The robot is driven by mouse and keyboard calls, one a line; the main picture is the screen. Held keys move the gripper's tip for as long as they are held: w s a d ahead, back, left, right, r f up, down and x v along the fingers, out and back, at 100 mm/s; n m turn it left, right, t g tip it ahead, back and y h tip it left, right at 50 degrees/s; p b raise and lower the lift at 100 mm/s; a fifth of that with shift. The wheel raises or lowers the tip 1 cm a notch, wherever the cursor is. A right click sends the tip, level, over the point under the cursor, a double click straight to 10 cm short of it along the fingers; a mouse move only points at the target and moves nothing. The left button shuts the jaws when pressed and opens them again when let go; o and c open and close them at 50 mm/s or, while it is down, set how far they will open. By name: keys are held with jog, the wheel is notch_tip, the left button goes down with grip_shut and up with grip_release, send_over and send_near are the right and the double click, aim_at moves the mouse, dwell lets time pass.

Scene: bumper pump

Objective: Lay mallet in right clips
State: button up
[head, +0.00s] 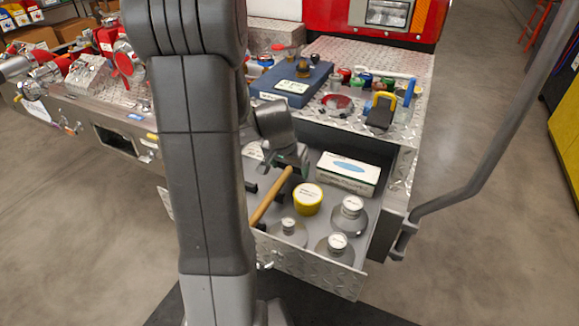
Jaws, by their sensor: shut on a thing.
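The mallet's wooden handle (271,196) slants from upper right to lower left above the open drawer. My gripper (289,165) is shut on the mallet at the upper end of the handle. The mallet's head is mostly hidden by the gripper, and I cannot tell its shape. A small dark piece (251,187) shows in the drawer beside my arm; it may be a clip, but I cannot tell. The right clips cannot be made out clearly; my upright arm link covers the drawer's left part.
The drawer (320,247) holds a yellow-sided tub (308,200), a white box (347,172) and several grey discs with white-topped knobs (337,243). Above it, the tread-plate deck bears a blue case (290,84), a black-and-yellow tool (381,108) and caps. A grey bar (500,130) rises at right.

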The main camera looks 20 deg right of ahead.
jog(key=shift+f+b, duration=0.6)
jog(key=shift+b, duration=0.1)
dwell(0.4)
jog(key=o, duration=1.5)
notch_tip(320, 180, up, 10)
jog(key=p, duration=0.7)
jog(key=shift+f, duration=0.15)
